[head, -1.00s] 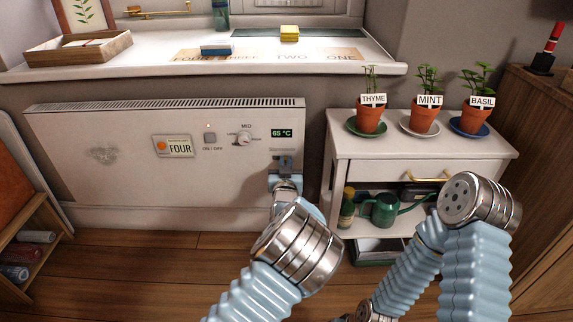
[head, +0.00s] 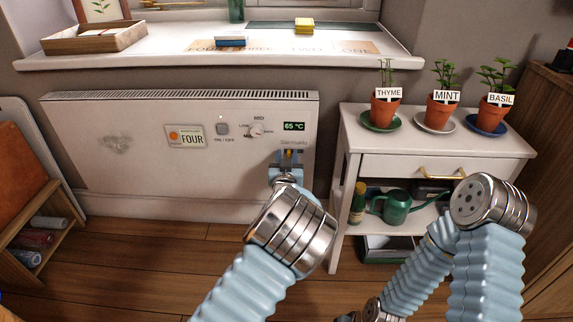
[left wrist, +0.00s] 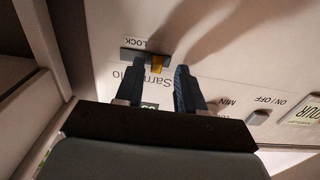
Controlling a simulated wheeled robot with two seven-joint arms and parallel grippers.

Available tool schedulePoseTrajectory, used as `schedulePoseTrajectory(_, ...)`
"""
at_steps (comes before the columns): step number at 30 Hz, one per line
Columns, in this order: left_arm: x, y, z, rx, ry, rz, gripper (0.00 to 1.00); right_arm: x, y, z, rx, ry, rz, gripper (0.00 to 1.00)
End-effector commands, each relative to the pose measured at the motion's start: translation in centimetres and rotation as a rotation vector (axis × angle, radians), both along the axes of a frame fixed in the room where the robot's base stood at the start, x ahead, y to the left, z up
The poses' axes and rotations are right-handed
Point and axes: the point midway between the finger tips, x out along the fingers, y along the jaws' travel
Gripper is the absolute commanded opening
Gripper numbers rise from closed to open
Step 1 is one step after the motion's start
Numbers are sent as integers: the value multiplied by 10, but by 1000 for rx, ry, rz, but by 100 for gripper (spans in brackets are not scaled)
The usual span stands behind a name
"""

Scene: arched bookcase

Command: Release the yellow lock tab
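The yellow lock tab (left wrist: 156,63) sits at one end of a dark slot (left wrist: 133,55) marked LOCK on the white heater front, in the left wrist view. In the head view the tab (head: 289,154) is a small yellow spot low on the heater's right side. My left gripper (left wrist: 158,78) is open, its two dark fingers spread apart and pointing at the heater, with the tab between their lines. Nothing is between the fingertips that I can see held. In the head view the left gripper (head: 289,164) partly covers the slot area. My right gripper is out of view.
A white cart (head: 410,145) with potted herbs stands close on the right. A marble shelf (head: 160,58) juts out above.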

Motion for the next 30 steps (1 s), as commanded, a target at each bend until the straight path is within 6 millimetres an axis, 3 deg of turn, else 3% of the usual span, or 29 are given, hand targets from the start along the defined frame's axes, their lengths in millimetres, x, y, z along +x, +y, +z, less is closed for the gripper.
schedulePoseTrajectory(5, -28, 0, 2, -1, 2, 0, 38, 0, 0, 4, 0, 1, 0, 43)
schedulePoseTrajectory(12, -88, -1, 1, -1, 3, -1, 38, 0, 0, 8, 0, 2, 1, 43)
schedulePoseTrajectory(18, -123, 0, 0, 0, 2, 0, 38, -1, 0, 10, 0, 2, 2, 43)
schedulePoseTrajectory(23, -134, 0, 0, 0, 0, 1, 38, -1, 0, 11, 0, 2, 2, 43)
schedulePoseTrajectory(30, -136, 0, 0, 0, 0, 1, 38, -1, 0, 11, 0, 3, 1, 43)
